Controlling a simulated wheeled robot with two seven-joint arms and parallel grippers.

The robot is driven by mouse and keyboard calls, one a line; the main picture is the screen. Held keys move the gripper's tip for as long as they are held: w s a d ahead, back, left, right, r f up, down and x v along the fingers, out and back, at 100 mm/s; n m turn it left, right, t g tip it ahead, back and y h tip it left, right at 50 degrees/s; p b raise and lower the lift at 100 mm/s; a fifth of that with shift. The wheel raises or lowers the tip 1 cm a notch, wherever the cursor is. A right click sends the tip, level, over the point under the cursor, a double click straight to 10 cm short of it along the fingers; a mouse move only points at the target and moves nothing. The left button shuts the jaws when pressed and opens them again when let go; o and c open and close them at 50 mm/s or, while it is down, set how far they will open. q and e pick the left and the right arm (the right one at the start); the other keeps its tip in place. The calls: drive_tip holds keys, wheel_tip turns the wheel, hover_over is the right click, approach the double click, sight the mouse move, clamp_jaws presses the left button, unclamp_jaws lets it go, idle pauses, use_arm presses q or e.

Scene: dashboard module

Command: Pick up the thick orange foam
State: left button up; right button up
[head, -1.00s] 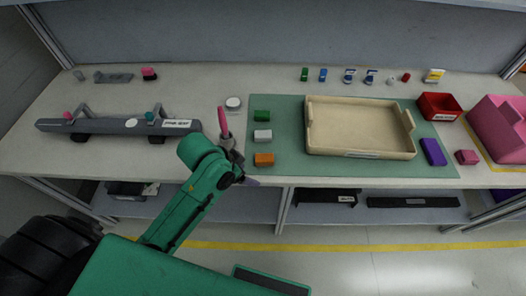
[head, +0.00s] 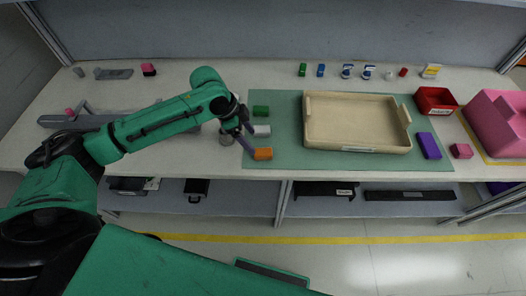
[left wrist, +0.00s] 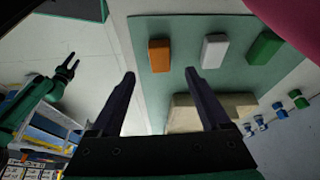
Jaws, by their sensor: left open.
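The thick orange foam (head: 264,154) is a small block at the front left of the green mat, near the table's front edge. In the left wrist view the orange foam (left wrist: 159,55) lies ahead of my left gripper (left wrist: 160,80), lined up between its two spread fingertips. My left gripper (head: 246,140) is open and empty, just left of and above the foam in the head view. A white block (head: 262,131) and a green block (head: 261,111) sit behind the foam in a row. My right gripper (left wrist: 68,66) shows at the left of the left wrist view, fingers apart and empty.
A beige tray (head: 358,148) stands on the green mat (head: 285,168) to the right. A grey bar (head: 75,121) lies left, partly behind my arm. A blurred pink thing (left wrist: 295,18) is close to the left wrist camera.

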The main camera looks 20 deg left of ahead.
sight(262, 152)
use_arm(q)
drive_tip(key=p+x, duration=0.1)
drive_tip(key=x, duration=0.3)
drive_tip(key=p+x, duration=0.1)
drive_tip(key=x, duration=0.3)
drive_tip(key=shift+d+r, duration=0.1)
drive_tip(key=shift+d, duration=0.1)
clamp_jaws()
